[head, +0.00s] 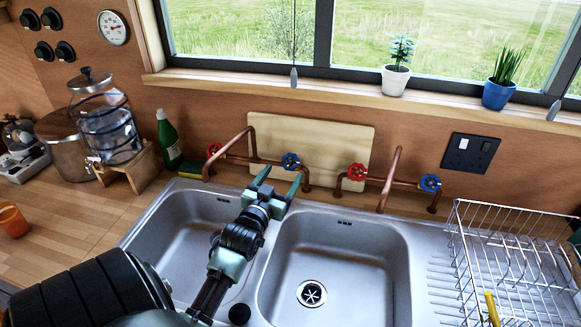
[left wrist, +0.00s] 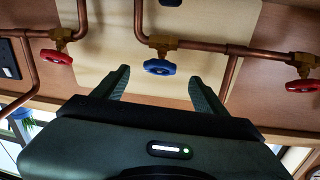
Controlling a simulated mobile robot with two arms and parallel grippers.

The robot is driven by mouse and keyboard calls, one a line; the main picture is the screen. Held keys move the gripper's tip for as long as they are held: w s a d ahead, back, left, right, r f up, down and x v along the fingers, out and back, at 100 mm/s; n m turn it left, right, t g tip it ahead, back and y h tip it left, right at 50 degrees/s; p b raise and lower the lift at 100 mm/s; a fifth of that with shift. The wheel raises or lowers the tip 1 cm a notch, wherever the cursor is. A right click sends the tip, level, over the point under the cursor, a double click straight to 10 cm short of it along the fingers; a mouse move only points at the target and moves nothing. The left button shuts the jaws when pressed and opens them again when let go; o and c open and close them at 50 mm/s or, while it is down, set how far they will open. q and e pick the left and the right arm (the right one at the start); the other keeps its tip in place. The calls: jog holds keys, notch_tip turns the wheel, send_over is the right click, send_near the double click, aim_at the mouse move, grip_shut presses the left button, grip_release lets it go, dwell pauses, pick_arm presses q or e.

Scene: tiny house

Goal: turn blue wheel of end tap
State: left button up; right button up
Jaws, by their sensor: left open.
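Two copper taps stand behind the sink, each with a red and a blue wheel. The left tap has a red wheel (head: 214,150) and a blue wheel (head: 290,161). The right tap has a red wheel (head: 356,172) and a blue wheel (head: 430,183). My left gripper (head: 280,177) is open and empty, just in front of the left tap's blue wheel. In the left wrist view, that blue wheel (left wrist: 160,67) appears between the spread fingers near their tips, with no visible contact. The right tap's blue wheel is outside the wrist view. My right gripper is not in view.
A double steel sink (head: 335,262) lies below the left arm. A wooden board (head: 322,140) leans behind the taps. A green bottle (head: 169,141) stands left of them, and a wire dish rack (head: 515,250) stands at the right. Potted plants line the windowsill.

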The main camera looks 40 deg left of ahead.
aim_at(290, 163)
pick_arm(q)
jog(key=p+x, duration=0.1)
jog(key=x, duration=0.6)
jog(key=shift+r, duration=0.15)
jog(key=shift+s, duration=0.1)
jog(key=c, duration=1.4)
jog(key=shift+o, duration=0.2)
jog(key=shift+d+r+n+g+y+p, duration=0.15)
jog(key=shift+n+g+y+p, duration=0.25)
jog(key=shift+n+y+p, duration=0.55)
jog(key=shift+n+g+y, duration=0.6)
jog(key=shift+n+y, duration=0.35)
jog(key=shift+n, duration=0.7)
